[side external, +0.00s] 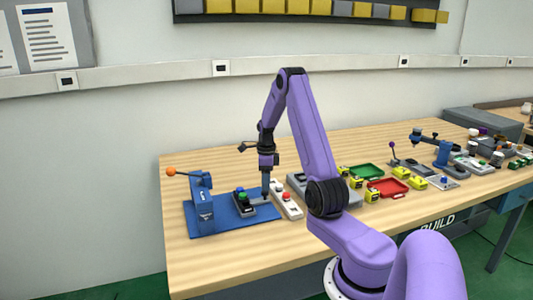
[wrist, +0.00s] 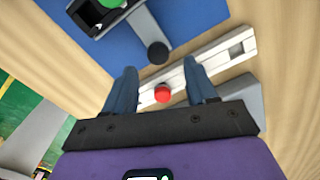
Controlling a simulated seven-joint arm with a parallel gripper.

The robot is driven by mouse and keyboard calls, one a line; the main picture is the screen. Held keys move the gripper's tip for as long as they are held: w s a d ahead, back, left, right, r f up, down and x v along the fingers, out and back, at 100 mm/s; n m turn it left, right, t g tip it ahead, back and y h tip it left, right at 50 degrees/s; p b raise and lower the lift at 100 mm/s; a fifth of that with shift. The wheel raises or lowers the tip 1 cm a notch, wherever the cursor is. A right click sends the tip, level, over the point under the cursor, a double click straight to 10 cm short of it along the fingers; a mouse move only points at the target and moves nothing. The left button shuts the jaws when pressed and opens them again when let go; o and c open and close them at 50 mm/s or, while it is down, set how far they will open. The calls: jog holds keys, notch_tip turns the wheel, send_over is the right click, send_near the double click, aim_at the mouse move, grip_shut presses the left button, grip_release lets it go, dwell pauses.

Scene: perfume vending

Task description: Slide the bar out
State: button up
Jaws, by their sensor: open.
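A grey bar (wrist: 141,29) with a round dark knob (wrist: 157,53) at its end sticks out of a dark unit with a green button (wrist: 111,3), in the wrist view. The dark unit (side external: 243,204) stands on a blue base plate (side external: 232,219) in the side view. My gripper (side external: 266,196) points down at the plate's right part. In the wrist view my gripper (wrist: 160,68) is open, with its blue fingers apart. The knob lies just beyond and between the fingertips; I cannot tell if they touch it.
A pale strip (wrist: 215,58) with a red button (wrist: 162,95) lies close beside the plate, under my fingers in the wrist view. A blue press (side external: 201,203) with an orange-knobbed lever stands left. Green (side external: 366,171) and red (side external: 388,187) trays lie right. The table's front left is clear.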

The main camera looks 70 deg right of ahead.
notch_tip(320, 180, up, 14)
jog(key=shift+f, duration=0.15)
dwell(0.5)
jog(key=a+r+n, duration=0.1)
jog(key=a+n, duration=2)
jog(key=a, duration=1)
jog(key=s+a+f+n, duration=0.1)
jog(key=s+a+n, duration=0.4)
jog(key=s+n, duration=0.6)
jog(key=s+a+f+n, duration=0.1)
jog(key=s+a+n, duration=0.4)
jog(key=s+n, duration=0.6)
jog(key=shift+s+a+f+n, duration=0.2)
jog(key=shift+s+n, duration=0.1)
jog(key=shift+n, duration=0.2)
